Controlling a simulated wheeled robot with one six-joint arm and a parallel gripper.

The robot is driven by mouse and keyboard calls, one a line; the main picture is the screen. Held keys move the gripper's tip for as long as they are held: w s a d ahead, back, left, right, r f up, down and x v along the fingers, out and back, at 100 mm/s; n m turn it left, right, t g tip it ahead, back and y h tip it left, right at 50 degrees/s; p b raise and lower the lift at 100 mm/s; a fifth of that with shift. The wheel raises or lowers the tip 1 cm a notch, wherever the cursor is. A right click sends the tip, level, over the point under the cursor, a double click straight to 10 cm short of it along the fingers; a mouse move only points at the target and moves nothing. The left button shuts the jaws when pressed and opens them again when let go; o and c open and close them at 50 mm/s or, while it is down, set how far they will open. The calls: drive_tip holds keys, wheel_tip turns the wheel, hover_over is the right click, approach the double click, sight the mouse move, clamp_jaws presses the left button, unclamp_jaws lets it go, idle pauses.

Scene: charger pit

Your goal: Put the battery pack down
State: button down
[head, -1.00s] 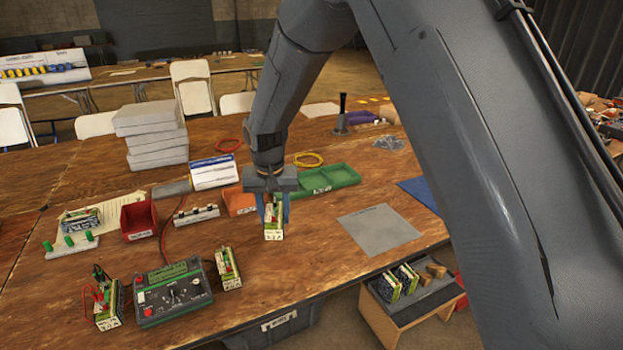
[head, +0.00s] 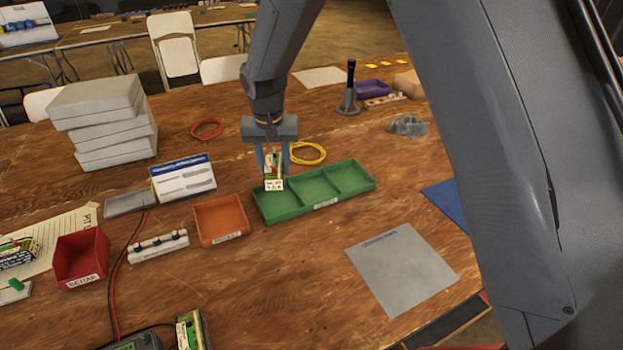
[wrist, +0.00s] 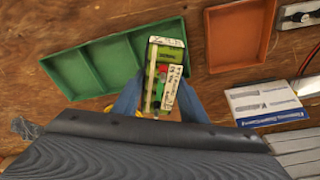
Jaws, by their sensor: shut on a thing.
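My gripper (head: 272,158) is shut on a battery pack (head: 273,183), a small block with a white label and green parts. It holds the pack over the left compartment of the green tray (head: 325,203). In the wrist view the pack (wrist: 165,75) sits between the blue fingers, in front of the end compartment of the green tray (wrist: 110,42). I cannot tell whether the pack touches the tray floor. The tray's three compartments look otherwise empty.
An orange bin (head: 220,218) stands just left of the tray, with a red scrap bin (head: 80,258) further left. A yellow cable coil (head: 308,153) lies behind the tray. A grey mat (head: 402,270) lies at front right. Bare wood lies in front of the tray.

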drive_tip(key=shift+w+f+p, duration=0.15)
drive_tip(key=shift+f+p, duration=1)
drive_tip(key=shift+f, duration=3.75)
drive_tip(key=shift+f, duration=0.15)
drive_tip(key=c, duration=1.1)
unclamp_jaws()
drive_tip(key=r+b, duration=0.1)
drive_tip(key=r, duration=0.3)
drive_tip(key=s+r+b, duration=0.1)
drive_tip(key=r, duration=0.3)
drive_tip(key=s+r, duration=0.1)
drive_tip(key=r, duration=0.3)
drive_tip(key=shift+b, duration=0.4)
drive_tip(key=s+d+r, duration=0.1)
drive_tip(key=s+d, duration=0.4)
drive_tip(key=d, duration=0.5)
drive_tip(key=s+d+r, duration=0.2)
drive_tip(key=s+d, duration=0.3)
drive_tip(key=d, duration=0.6)
drive_tip(key=shift+m+g, duration=0.3)
drive_tip(key=shift+g, duration=0.3)
drive_tip(key=s+d, duration=0.2)
drive_tip(key=s, duration=0.2)
drive_tip(key=s+d, duration=0.3)
drive_tip(key=s, duration=0.1)
drive_tip(key=s+d+f, duration=0.1)
drive_tip(key=s+d, duration=0.2)
drive_tip(key=s, duration=0.1)
drive_tip(key=shift+s+d, duration=0.2)
drive_tip(key=shift+d, duration=0.05)
